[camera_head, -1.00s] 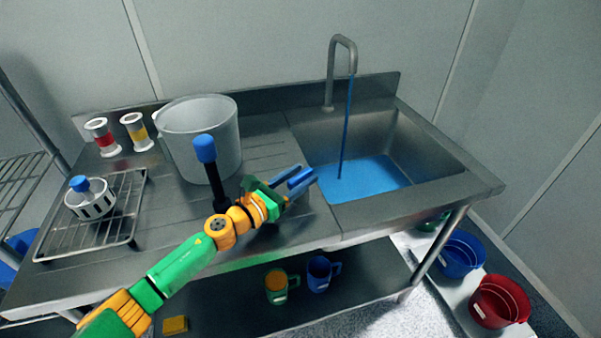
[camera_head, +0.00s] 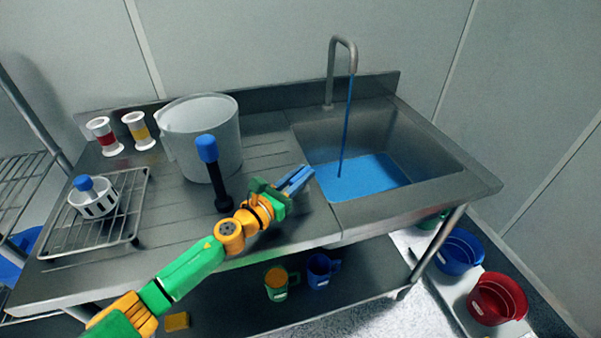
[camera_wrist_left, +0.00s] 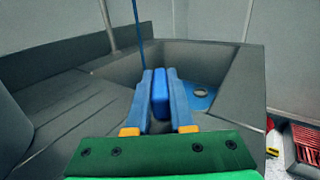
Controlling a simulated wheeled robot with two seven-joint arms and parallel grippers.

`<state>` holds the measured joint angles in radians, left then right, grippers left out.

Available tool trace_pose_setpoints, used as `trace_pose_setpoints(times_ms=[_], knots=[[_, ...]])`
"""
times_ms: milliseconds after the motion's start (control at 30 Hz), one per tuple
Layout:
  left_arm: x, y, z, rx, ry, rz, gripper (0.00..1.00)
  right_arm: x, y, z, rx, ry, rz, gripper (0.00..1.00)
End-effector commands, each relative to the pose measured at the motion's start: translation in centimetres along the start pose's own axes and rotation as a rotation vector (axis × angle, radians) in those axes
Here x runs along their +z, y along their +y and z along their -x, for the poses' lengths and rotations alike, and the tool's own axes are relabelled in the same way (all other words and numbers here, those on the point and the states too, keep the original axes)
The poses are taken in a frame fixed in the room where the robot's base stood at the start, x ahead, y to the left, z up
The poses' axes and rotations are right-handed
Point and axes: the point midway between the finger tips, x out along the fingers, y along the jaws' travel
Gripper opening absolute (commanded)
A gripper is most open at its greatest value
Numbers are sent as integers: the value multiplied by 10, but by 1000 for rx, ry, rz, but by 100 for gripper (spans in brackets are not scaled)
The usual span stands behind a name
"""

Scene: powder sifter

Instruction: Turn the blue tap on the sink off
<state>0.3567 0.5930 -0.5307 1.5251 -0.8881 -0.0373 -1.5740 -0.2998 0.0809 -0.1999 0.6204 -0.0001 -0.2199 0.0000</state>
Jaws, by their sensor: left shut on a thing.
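A grey faucet (camera_head: 334,75) stands behind the sink, and a blue stream (camera_head: 347,115) runs from its spout into the basin. Blue liquid (camera_head: 365,178) covers the basin floor. My left gripper (camera_head: 298,178) is at the sink's left front edge, pointing toward the basin. In the left wrist view its fingers (camera_wrist_left: 160,98) are shut on a bright blue piece (camera_wrist_left: 160,90), which looks like the blue tap handle. The handle's base is hidden by the fingers and palm. My right gripper is out of view.
A black stick with a blue top (camera_head: 207,150) stands upright close to my left arm. A large pale bucket (camera_head: 200,130) is behind it. A wire rack (camera_head: 130,210) with a white strainer cup (camera_head: 95,198) lies left. Mugs (camera_head: 320,268) stand on the lower shelf.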

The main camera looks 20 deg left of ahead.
Motion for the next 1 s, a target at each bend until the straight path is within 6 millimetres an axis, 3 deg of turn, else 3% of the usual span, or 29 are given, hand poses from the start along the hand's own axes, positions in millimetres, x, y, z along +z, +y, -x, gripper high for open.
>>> trace_pose_setpoints(times_ms=[200,433,1000], knots=[[4,-2,0,171,1,6,0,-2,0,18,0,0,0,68],[1,-2,-1,389,0,7,0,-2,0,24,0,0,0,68],[-2,-1,-1,842,-1,2,0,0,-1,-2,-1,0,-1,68]])
